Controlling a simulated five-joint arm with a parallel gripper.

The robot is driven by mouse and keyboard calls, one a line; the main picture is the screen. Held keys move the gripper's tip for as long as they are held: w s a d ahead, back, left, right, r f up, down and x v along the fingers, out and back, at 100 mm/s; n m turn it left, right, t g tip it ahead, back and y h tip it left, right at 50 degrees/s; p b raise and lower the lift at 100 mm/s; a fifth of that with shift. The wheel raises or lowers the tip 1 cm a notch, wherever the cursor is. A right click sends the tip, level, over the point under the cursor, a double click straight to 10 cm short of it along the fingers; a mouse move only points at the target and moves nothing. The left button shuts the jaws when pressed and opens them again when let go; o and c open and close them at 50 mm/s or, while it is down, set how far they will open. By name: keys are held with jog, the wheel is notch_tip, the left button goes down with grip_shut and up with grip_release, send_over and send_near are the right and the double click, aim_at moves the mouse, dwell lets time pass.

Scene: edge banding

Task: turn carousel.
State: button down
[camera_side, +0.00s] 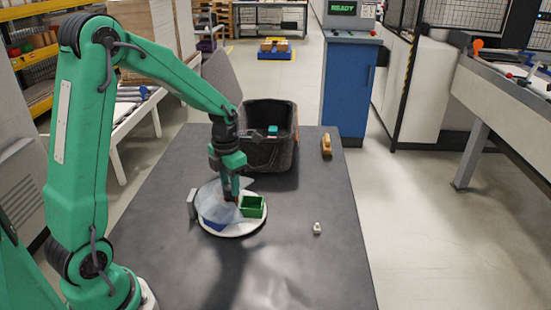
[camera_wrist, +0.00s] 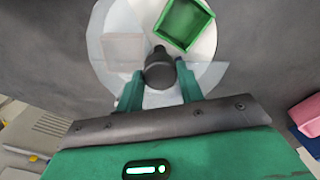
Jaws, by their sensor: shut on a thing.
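The carousel is a round white turntable (camera_side: 247,233) on the dark table, and it also shows in the wrist view (camera_wrist: 112,18). A green open bin (camera_side: 252,207) stands on its right side; in the wrist view the bin (camera_wrist: 185,22) is at the top, turned at an angle. A blue bin (camera_side: 213,222) sits at its front left, partly behind a clear sheet-like cover (camera_side: 211,195). My gripper (camera_side: 231,199) points down over the carousel. In the wrist view its fingers close around a dark round knob (camera_wrist: 159,72) near the middle of the disc.
A black tub (camera_side: 270,152) stands behind the carousel with a small teal piece in it. A grey upright plate (camera_side: 191,204) stands at the carousel's left. A small pale object (camera_side: 317,229) and a wooden-brown tool (camera_side: 326,145) lie at the right. The table's front is clear.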

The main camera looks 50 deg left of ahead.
dwell(0.3)
jog(key=c, duration=0.9)
grip_release()
jog(key=shift+r, duration=0.15)
jog(key=shift+r, duration=3.8)
